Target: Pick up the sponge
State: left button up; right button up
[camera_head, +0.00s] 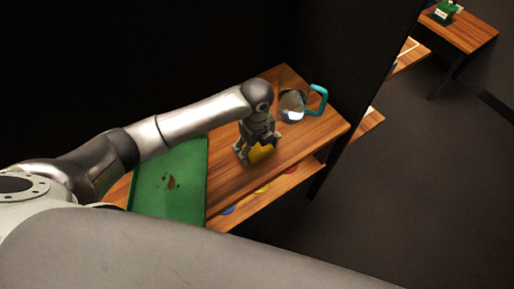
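A yellow thing that looks like the sponge (262,153) lies on the wooden table (229,172), partly hidden behind my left gripper. My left gripper (250,154) points down over it, with its fingers low and close to the yellow surface. The view is too small and dark to tell whether the fingers touch or grip it. The sponge appears to be at table height. My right gripper is not in view.
A green tray (180,202) with brown spots lies left on the table. A clear pitcher with a teal handle (320,99) stands just right of my gripper. Coloured things lie on a lower shelf (283,187). A dark partition stands at right.

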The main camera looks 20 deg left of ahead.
aim_at(257, 146)
pick_arm(q)
jog(key=shift+c, duration=1.1)
jog(key=shift+r, duration=0.4)
notch_tip(257, 146, up, 2)
jog(key=shift+r, duration=0.1)
jog(key=s+a+r+b, duration=0.2)
jog(key=s+a+r, duration=0.5)
jog(key=s+r, duration=0.3)
jog(key=shift+s+a+b, duration=0.35)
jog(key=shift+s+b, duration=0.05)
jog(key=shift+s, duration=0.45)
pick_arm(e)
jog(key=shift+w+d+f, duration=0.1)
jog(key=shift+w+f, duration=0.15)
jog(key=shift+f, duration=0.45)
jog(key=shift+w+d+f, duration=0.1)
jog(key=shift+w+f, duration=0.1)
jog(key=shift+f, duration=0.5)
